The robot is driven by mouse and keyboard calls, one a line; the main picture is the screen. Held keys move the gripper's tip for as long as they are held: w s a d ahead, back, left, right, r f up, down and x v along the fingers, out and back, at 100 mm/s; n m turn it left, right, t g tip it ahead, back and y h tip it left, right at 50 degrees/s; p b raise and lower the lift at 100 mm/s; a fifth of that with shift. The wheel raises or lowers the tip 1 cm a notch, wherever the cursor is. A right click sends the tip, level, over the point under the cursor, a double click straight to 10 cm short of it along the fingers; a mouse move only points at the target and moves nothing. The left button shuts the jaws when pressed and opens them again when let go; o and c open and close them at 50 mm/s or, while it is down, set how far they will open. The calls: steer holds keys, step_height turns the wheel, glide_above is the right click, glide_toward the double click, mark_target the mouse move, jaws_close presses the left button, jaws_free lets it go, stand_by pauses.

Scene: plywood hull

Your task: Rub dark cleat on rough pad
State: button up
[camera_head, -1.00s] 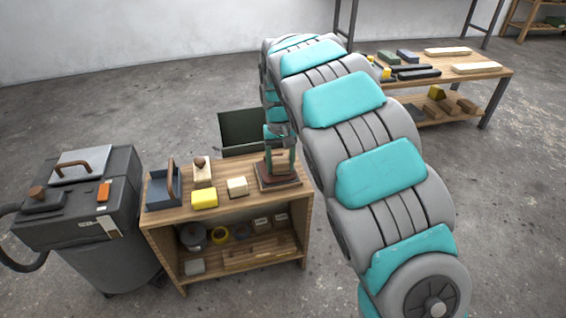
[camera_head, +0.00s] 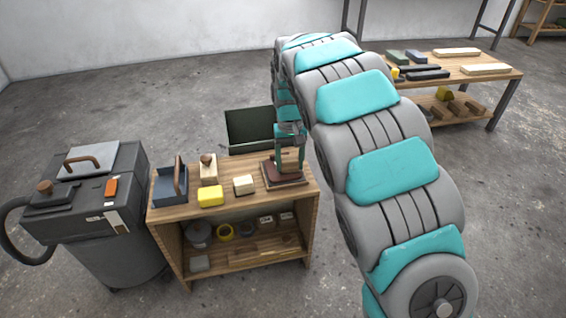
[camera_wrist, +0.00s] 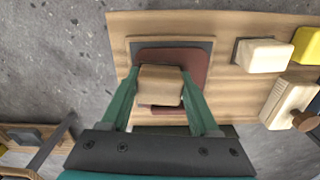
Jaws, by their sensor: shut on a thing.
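My gripper (camera_wrist: 160,76) is shut on a brown wooden block, the cleat (camera_wrist: 159,86), with one green finger on each side. In the wrist view the cleat is over the dark red-brown rough pad (camera_wrist: 196,62), covering its middle. The pad lies on a grey base (camera_wrist: 136,47) on the wooden cabinet top. In the head view my gripper (camera_head: 290,152) points down at the right end of the cabinet, with the cleat (camera_head: 290,163) on or just above the pad (camera_head: 270,172). I cannot tell whether they touch.
Left of the pad on the cabinet (camera_head: 225,205) stand a cream block (camera_head: 244,185), a yellow block (camera_head: 210,197), a wooden piece with a dark knob (camera_head: 208,172) and a blue-grey tray (camera_head: 168,192). A dark open bin (camera_head: 250,128) is behind. A grey vacuum (camera_head: 95,210) stands left.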

steer(key=shift+s+a+f, duration=0.1)
steer(key=shift+s+a, duration=0.15)
steer(key=shift+a, duration=0.6)
steer(key=shift+s+a, duration=0.25)
steer(key=shift+a, duration=0.55)
steer(key=shift+d, duration=0.2)
steer(key=shift+w+d, duration=0.25)
steer(key=shift+d, duration=0.55)
steer(key=shift+w+d, duration=0.25)
steer(key=shift+d, duration=0.5)
steer(key=shift+s+a+p, duration=0.15)
steer(key=shift+s+a, duration=0.1)
steer(key=shift+a, duration=0.65)
steer(key=shift+s+a+p, duration=0.15)
steer(key=shift+s+a, duration=0.1)
steer(key=shift+a, duration=0.6)
steer(key=shift+w+d, duration=0.25)
steer(key=shift+d, duration=0.65)
steer(key=shift+w+d, duration=0.25)
steer(key=shift+d, duration=0.6)
steer(key=shift+s+a, duration=0.25)
steer(key=shift+a, duration=0.65)
steer(key=shift+s+a, duration=0.25)
steer(key=shift+a, duration=0.6)
steer(key=shift+w+d, duration=0.3)
steer(key=shift+d, duration=0.6)
steer(key=shift+w+d, duration=0.25)
steer(key=shift+d, duration=0.6)
steer(key=shift+r, duration=0.2)
